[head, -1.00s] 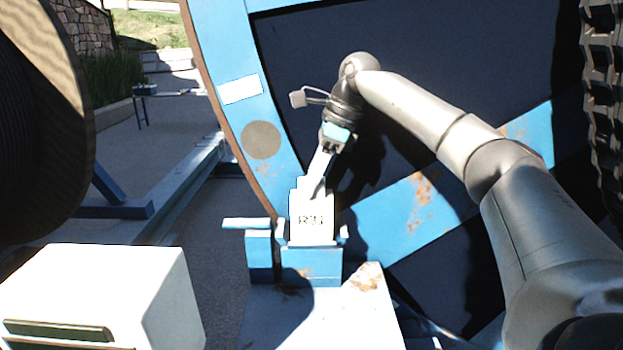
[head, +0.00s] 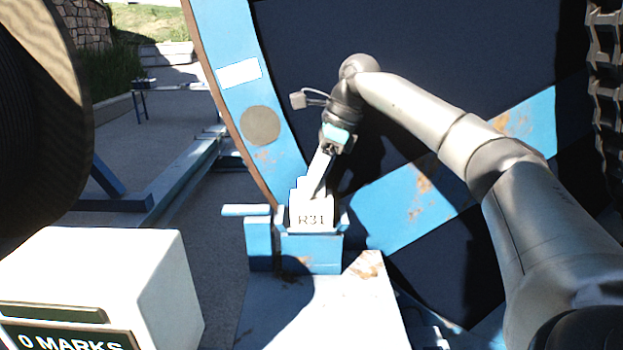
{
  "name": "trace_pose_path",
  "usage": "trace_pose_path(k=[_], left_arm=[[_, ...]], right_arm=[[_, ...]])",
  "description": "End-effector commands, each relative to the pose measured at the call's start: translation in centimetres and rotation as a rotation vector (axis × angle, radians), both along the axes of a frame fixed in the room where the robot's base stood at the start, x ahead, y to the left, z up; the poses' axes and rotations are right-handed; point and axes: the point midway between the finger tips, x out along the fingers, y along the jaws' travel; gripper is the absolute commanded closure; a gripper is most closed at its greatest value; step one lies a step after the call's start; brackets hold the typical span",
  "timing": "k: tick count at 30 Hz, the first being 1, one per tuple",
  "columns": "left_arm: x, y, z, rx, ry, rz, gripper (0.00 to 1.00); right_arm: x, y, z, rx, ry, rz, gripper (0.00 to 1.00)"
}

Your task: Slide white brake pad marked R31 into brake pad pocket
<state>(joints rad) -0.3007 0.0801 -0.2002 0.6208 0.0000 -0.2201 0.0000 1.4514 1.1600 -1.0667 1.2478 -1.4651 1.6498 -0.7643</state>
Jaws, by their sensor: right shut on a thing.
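The white brake pad marked R31 (head: 312,218) stands upright in the blue brake pad pocket (head: 312,252). The pocket's front wall hides the pad's lower part, so I cannot tell whether it touches the bottom. My right gripper (head: 322,178) is shut on the pad's narrow upper part, reaching down from above. The arm comes in from the right. My left gripper is not in the head view.
The pocket sits on a pale blue-grey base (head: 320,310) beside the big blue reel flange (head: 440,205). A white box (head: 110,280) with a dark "0 MARKS" sign stands at lower left. A dark reel (head: 45,120) fills the upper left.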

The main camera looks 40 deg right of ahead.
Motion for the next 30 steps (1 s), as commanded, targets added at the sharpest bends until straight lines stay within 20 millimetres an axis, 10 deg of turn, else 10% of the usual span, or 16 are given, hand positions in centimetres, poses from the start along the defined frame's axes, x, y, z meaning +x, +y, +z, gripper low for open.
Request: trace_pose_path(k=[30], left_arm=[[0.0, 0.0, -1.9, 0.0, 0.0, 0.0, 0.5]], right_arm=[[0.1, 0.0, -3.0, 0.003, -0.006, 0.0, 1.0]])
